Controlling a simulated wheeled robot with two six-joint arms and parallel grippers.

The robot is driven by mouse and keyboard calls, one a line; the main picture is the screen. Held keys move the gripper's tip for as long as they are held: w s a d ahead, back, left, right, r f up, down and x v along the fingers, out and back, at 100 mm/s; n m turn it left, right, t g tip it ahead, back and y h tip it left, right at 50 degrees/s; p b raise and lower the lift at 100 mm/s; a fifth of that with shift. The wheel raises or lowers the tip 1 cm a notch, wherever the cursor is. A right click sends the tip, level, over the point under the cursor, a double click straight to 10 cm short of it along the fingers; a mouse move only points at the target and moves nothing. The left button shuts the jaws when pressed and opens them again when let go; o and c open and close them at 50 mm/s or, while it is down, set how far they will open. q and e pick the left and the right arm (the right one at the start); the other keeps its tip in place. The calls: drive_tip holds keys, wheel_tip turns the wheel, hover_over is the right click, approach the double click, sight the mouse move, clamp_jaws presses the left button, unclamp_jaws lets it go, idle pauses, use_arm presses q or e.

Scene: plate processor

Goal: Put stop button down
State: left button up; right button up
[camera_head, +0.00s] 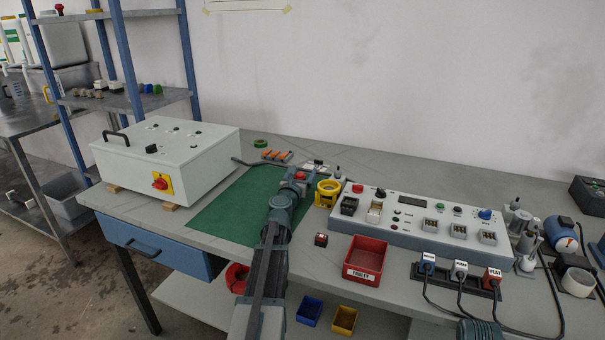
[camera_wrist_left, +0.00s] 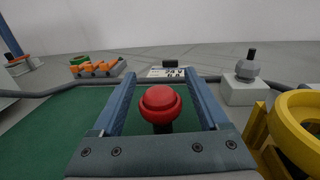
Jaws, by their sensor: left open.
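The red stop button (camera_wrist_left: 160,103) has a round mushroom cap on a dark stem. In the wrist view it is between the two blue-grey fingers of my left gripper (camera_wrist_left: 162,77), with a visible gap on each side. In the head view the red cap (camera_head: 301,175) shows at the end of my left gripper (camera_head: 299,182), above the far right edge of the green mat (camera_head: 222,212). The gripper is open. The button's lower part is hidden, so I cannot tell what it rests on. My right gripper is not in view.
A yellow ring-shaped holder (camera_head: 328,190) stands close to the right of the gripper. A white cabinet (camera_head: 165,160) stands left. Much of the mat is bare.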

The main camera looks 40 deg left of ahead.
use_arm(q)
drive_tip(key=v, duration=1.2)
drive_tip(key=shift+r, duration=0.1)
